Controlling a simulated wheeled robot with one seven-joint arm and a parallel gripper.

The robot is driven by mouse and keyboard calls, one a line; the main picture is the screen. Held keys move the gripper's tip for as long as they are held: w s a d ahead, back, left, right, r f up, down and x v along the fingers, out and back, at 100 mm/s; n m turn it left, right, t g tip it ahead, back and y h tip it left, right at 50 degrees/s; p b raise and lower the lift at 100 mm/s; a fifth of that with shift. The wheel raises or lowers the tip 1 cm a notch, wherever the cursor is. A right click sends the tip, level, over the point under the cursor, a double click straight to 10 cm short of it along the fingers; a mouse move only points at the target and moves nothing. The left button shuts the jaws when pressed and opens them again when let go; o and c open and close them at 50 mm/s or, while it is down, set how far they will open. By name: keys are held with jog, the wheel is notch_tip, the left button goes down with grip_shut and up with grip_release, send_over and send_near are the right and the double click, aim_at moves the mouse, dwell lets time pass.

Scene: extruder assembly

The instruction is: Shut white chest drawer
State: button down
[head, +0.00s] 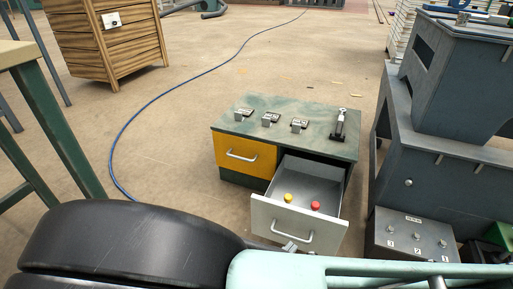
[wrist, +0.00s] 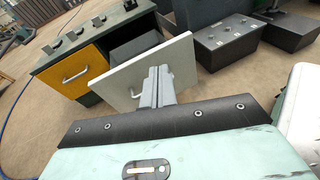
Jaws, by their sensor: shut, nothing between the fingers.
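The white drawer (head: 290,229) stands pulled out of the low chest (head: 265,137) in the head view. Its front has a curved metal handle and faces me. A yellow and a red button-like piece lie inside it. In the wrist view the white drawer front (wrist: 175,66) shows tilted, with the handle on its left part. My gripper (wrist: 157,72) is shut and empty, its fingertips in front of the white panel right of the handle. I cannot tell whether they touch it. In the head view the fingertips (head: 290,245) show just below the handle, and my arm hides the floor there.
The yellow drawer (head: 245,155) beside it is shut. Metal fixtures stand on the chest top. A grey control box (head: 412,236) and a grey machine (head: 435,150) stand close on the right. A blue cable (head: 152,101) crosses the floor on the left.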

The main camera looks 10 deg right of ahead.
notch_tip(320, 180, down, 7)
jog(key=w+a+n+t+y+b, duration=0.2)
jog(key=a+n+t+b, duration=0.1)
jog(key=n+t+b, duration=0.1)
jog(key=t+b, duration=0.1)
jog(key=b, duration=0.7)
send_near(288, 211)
jog(key=x, duration=0.5)
jog(key=shift+w+d+f, duration=0.1)
jog(key=shift+f, duration=0.05)
jog(key=shift+w+d+r+b, duration=0.2)
jog(key=shift+w+d+b, duration=0.2)
jog(key=shift+w, duration=0.25)
